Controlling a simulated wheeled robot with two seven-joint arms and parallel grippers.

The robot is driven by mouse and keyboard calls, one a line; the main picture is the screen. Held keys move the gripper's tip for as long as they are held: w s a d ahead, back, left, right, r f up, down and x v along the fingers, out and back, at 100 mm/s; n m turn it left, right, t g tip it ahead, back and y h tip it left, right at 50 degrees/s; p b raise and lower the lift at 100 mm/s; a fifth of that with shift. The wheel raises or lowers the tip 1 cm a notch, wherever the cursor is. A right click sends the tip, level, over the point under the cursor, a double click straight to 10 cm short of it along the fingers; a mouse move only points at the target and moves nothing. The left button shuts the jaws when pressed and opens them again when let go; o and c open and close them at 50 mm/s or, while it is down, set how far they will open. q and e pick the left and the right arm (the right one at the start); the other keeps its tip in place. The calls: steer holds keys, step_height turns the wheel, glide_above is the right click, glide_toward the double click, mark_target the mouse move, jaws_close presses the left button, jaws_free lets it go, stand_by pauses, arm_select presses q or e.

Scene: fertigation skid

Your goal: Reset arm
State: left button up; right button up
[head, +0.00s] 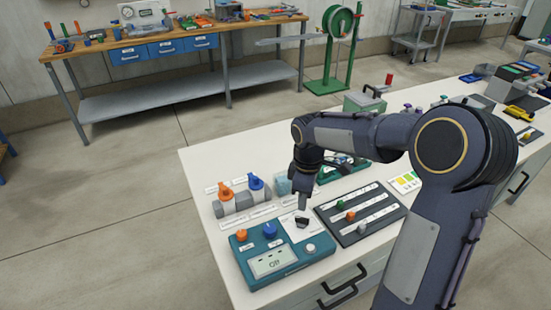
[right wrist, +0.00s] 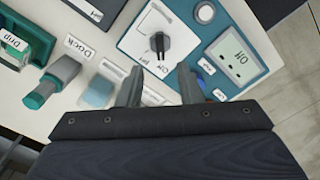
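My right arm reaches in from the right in the head view, and its gripper (head: 303,200) points down over the white counter. In the right wrist view the two fingers of this gripper (right wrist: 160,88) stand apart with nothing between them. A black knob (right wrist: 158,44) on a white plate (right wrist: 183,28) lies just beyond the fingertips, apart from them in that view. The knob also shows in the head view (head: 301,221), just below the gripper. My left gripper is in neither view.
A teal control box (head: 280,262) with an "Off" display stands at the counter's front. An orange-handled valve (head: 226,192) and a blue-handled valve (head: 256,184) stand left of the gripper. A dark slider panel (head: 384,222) lies to the right. Open floor (head: 120,220) lies left.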

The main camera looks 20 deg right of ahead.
steer(key=s+a+r+m+t+y, duration=0.25)
steer(key=s+r+m, duration=0.35)
steer(key=s, duration=0.5)
steer(key=s+a+m+t+y, duration=0.1)
steer(key=s+a+m+t, duration=0.2)
steer(key=s, duration=0.8)
steer(key=a+m, duration=0.1)
steer(key=m, duration=0.1)
steer(key=shift+s+a+m, duration=0.3)
steer(key=shift+s+a, duration=0.05)
steer(key=shift+r, duration=0.1)
